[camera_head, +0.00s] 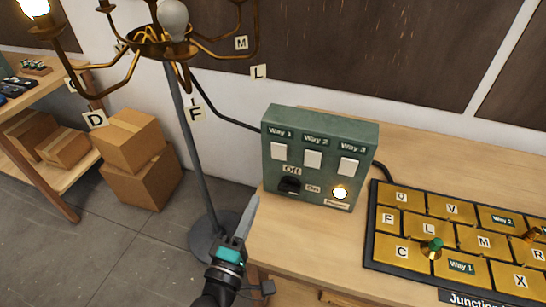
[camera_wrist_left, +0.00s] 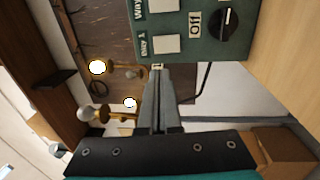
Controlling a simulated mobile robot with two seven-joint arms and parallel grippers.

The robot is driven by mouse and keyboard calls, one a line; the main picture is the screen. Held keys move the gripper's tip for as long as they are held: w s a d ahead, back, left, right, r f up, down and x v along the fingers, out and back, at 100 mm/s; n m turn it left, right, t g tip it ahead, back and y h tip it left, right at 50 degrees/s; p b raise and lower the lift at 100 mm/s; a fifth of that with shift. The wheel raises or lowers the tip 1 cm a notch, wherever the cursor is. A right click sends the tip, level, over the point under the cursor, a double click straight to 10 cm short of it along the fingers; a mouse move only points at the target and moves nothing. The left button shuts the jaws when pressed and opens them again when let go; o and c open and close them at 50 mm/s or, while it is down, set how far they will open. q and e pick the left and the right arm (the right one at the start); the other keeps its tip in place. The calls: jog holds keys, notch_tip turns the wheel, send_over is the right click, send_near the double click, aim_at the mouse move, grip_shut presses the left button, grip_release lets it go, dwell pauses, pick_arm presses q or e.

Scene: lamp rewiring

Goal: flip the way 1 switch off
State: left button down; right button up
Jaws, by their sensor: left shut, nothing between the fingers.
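The green switch box (camera_head: 368,135) stands on the wooden bench. Its way 1 switch (camera_head: 278,150) is a white square plate under the "Way 1" label, left of the matching way 2 and way 3 plates. The way 1 switch also shows in the left wrist view (camera_wrist_left: 166,44); which way it is tipped is too small to tell. My left gripper (camera_head: 252,205) is shut and empty, its fingers pointing up, below and left of the box in the head view. In the left wrist view its fingertips (camera_wrist_left: 158,72) appear just below the way 1 switch, apparently apart from it. My right gripper is out of view.
A black knob (camera_head: 290,185) and a glowing indicator (camera_head: 340,192) sit low on the box. A brass lamp (camera_head: 150,42) with one lit and one unlit bulb visible in the head view stands left. A brass-tiled junction board (camera_head: 408,229) lies right. Cardboard boxes (camera_head: 140,187) stand behind left.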

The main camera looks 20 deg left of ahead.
aim_at(277, 147)
pick_arm(q)
jog(key=w, duration=0.4)
jog(key=w+r+p, duration=0.1)
jog(key=w, duration=0.8)
jog(key=shift+w+d+r, duration=0.25)
jog(key=shift+w+r, duration=0.1)
jog(key=shift+w+r, duration=0.2)
